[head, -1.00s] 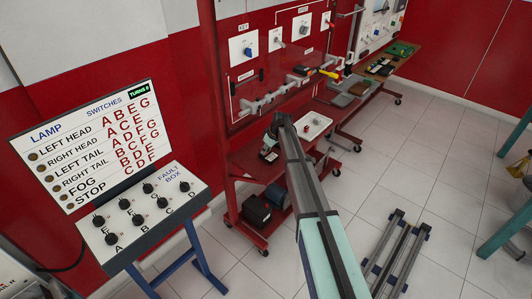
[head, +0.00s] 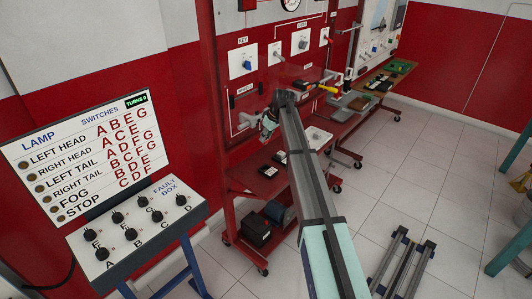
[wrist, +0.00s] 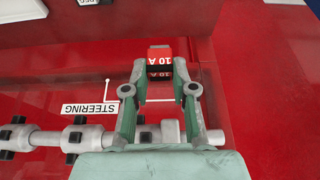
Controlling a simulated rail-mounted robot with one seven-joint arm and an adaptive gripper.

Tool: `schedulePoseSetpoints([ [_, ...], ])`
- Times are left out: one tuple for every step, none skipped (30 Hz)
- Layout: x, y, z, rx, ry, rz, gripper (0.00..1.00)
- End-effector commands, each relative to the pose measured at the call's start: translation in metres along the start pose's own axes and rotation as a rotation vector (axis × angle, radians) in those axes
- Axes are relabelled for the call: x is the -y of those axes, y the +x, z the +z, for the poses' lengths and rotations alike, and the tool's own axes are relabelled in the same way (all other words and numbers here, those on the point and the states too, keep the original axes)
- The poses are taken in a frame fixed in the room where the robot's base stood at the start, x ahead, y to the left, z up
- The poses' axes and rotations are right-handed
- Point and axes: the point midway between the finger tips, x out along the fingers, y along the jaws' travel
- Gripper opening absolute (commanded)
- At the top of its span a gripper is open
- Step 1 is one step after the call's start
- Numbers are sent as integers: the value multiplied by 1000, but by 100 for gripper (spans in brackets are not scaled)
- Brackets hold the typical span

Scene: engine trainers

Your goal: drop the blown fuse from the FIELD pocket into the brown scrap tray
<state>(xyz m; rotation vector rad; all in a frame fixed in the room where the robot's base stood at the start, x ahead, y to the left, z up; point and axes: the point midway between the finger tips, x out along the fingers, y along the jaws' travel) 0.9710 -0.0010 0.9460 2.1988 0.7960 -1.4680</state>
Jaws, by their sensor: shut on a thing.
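In the wrist view, my gripper (wrist: 160,80) is shut on a red fuse (wrist: 160,56) marked 10 A, held at the fingertips. Red panel and the STEERING label show behind it. In the head view, my gripper (head: 269,124) is beside the pipework low on the red board, above the red bench; the fuse is too small to make out there. A flat greyish-brown tray-like thing (head: 357,101) lies further right along the benches; I cannot tell whether it is the brown scrap tray. The FIELD pocket cannot be made out.
A white tray (head: 318,138) and a dark box (head: 268,171) sit on the red bench (head: 245,180). The steering pipework (wrist: 40,138) runs close below my gripper in the wrist view. A fault box (head: 140,215) stands at left. A yellow-handled tool (head: 327,88) is right of the gripper.

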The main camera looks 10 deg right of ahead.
Motion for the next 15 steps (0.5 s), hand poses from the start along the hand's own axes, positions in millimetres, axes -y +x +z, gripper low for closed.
schedulePoseSetpoints([
  [-1,-8,-4,-1,-1,1,9],
  [-1,-13,-6,-1,-1,1,9],
  [-1,-19,-9,-1,-1,2,9],
  [-1,-23,-10,-1,-1,1,9],
  [-1,-26,-11,0,0,0,9],
  [-1,-30,-13,0,0,0,9],
  [-1,-33,-14,0,0,1,9],
  [-1,-36,-15,-1,0,1,9],
  [0,-39,-17,0,0,1,9],
  [0,-41,-17,0,0,1,9],
  [0,-43,-18,0,0,0,9],
  [0,-45,-19,1,0,0,9],
  [0,-47,-20,1,1,0,9],
  [0,-48,-20,1,1,0,9],
  [0,-50,-21,1,1,0,9],
])
